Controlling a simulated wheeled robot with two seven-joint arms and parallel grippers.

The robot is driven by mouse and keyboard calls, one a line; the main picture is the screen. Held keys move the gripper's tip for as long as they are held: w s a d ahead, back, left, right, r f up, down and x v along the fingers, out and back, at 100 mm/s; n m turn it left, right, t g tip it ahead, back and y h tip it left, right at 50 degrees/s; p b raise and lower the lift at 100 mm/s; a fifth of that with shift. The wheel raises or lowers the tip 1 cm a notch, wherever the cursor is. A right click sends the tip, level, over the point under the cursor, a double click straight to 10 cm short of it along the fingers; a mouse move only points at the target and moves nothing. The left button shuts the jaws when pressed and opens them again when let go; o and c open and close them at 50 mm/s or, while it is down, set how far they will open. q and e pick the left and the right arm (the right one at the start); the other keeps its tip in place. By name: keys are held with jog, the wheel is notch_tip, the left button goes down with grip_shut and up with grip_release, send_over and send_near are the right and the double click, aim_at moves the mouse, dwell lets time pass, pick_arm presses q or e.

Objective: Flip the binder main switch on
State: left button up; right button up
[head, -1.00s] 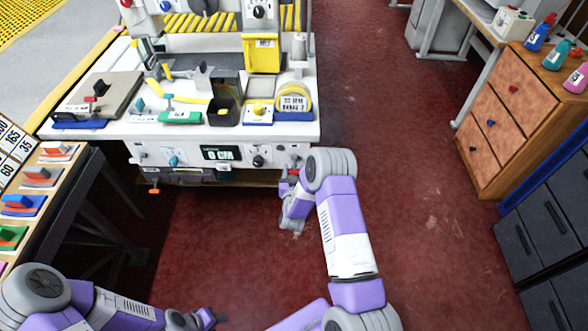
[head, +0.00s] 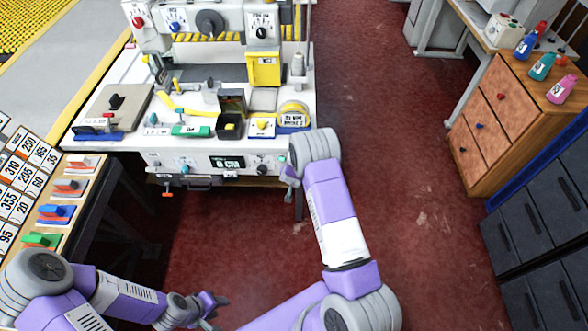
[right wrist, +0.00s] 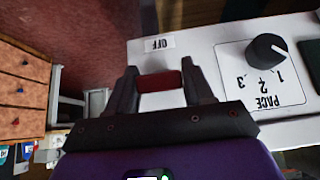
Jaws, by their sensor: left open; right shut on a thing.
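The red switch handle (right wrist: 158,82) shows in the right wrist view, beside an OFF label (right wrist: 160,43) on the binder's white front panel. My right gripper (right wrist: 162,88) is shut on this handle, with one dark finger at each end of it. In the head view the right gripper is mostly hidden behind my right arm, at the right end of the binder's front panel (head: 205,160). My left gripper (head: 215,310) is open and empty, low in the head view, well away from the binder.
A PACE knob (right wrist: 267,50) sits beside the switch on the panel. A display (head: 227,162) is on the panel's middle. The binder table (head: 125,143) carries several tools and trays. A shelf of coloured blocks (head: 60,222) stands left, a wooden drawer cabinet (head: 495,120) right. Red floor between is clear.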

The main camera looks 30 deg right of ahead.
jog(key=shift+w+r+g+y+p, duration=0.1)
jog(key=shift+r+g+y+p, duration=0.3)
jog(key=shift+p, duration=0.6)
jog(key=shift+f, duration=0.15)
jog(key=o, duration=1)
jog(key=shift+c, duration=0.2)
jog(key=p+v, duration=0.1)
jog(key=v, duration=0.6)
jog(key=shift+r, duration=0.3)
